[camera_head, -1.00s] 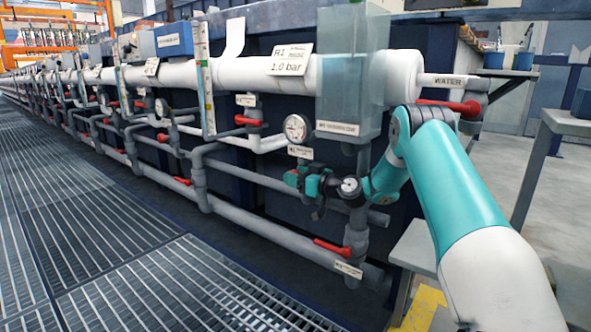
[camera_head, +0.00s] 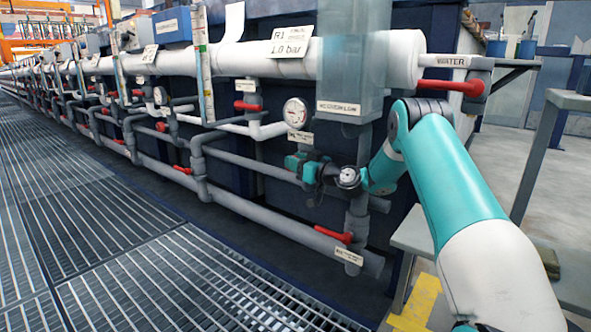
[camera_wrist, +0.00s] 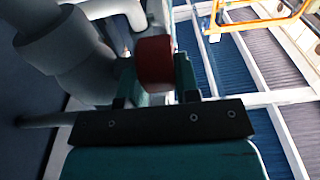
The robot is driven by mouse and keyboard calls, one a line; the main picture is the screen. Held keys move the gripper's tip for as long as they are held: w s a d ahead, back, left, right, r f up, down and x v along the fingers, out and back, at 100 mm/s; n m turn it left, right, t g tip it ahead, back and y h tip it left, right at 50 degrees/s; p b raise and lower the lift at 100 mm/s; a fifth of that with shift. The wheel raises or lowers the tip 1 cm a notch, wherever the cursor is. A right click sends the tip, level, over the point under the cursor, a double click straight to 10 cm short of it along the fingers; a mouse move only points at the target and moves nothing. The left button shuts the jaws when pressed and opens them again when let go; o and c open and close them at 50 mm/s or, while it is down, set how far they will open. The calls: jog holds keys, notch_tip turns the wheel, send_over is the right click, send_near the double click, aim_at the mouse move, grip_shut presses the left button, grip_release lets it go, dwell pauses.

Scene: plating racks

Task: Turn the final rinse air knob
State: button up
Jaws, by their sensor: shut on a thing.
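A red knob (camera_wrist: 155,60) shows in the wrist view, held between the two fingers of my gripper (camera_wrist: 155,82). Grey and white pipework lies just to its left. In the head view my gripper (camera_head: 304,167) is at the pipes, below a round pressure gauge (camera_head: 295,112) with a small label (camera_head: 300,136) under it. The held knob is hidden by my gripper in the head view. The knob's turn angle cannot be told.
A grey vertical pipe (camera_head: 357,215) and a translucent box (camera_head: 347,60) stand close beside my wrist. Red valve handles (camera_head: 335,235) (camera_head: 452,87) stick out nearby. Open floor grating (camera_head: 130,240) lies to the left.

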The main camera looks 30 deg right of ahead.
jog(key=shift+t, duration=0.3)
jog(key=o, duration=0.9)
